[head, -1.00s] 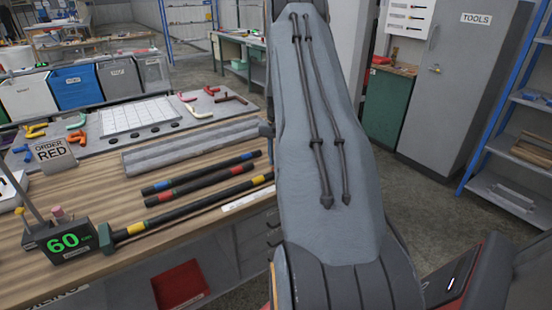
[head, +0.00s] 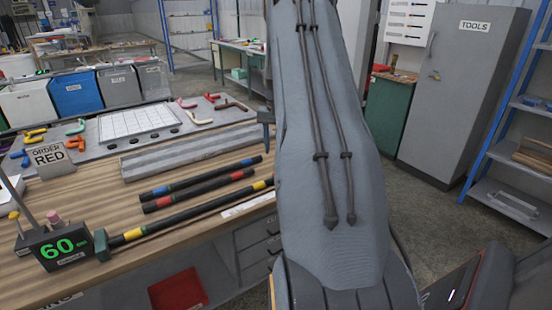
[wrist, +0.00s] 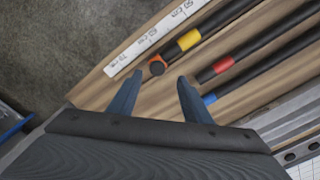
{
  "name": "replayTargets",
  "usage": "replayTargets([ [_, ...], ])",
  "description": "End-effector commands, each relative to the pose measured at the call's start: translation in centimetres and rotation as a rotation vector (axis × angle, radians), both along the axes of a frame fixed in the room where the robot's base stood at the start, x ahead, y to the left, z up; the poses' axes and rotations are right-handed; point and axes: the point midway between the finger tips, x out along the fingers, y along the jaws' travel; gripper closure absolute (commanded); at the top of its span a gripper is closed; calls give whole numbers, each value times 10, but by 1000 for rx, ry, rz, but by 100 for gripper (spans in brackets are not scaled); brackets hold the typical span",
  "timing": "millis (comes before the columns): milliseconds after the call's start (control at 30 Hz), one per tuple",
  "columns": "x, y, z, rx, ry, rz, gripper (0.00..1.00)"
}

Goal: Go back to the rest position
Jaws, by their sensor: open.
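My gripper (wrist: 159,84) is open and empty in the wrist view, its two blue fingers apart above the bench. In the head view my arm hides most of it; a dark fingertip shows at the arm's left edge. Three dark hoses lie on the wooden bench: one with blue bands (head: 203,180), one with red bands (head: 200,190), and a longer one with yellow bands (head: 195,212). The yellow-banded hose meets a green block (head: 102,245) at its left end. In the wrist view its round end (wrist: 157,68) appears just beyond the fingers, which do not grip it.
A sign reading ORDER RED (head: 50,159) and a display showing 60 (head: 62,246) stand on the bench's left. A grey rail (head: 190,150) and a panel of colored fittings lie behind the hoses. A tools cabinet (head: 462,95) and blue shelf stand right. Floor between is clear.

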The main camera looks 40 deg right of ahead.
Motion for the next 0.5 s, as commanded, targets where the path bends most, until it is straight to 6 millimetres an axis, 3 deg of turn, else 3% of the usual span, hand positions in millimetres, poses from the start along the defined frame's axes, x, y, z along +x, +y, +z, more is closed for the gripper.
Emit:
replayTargets([
  [500, 0, 0, 6, 1, 1, 0, 55],
])
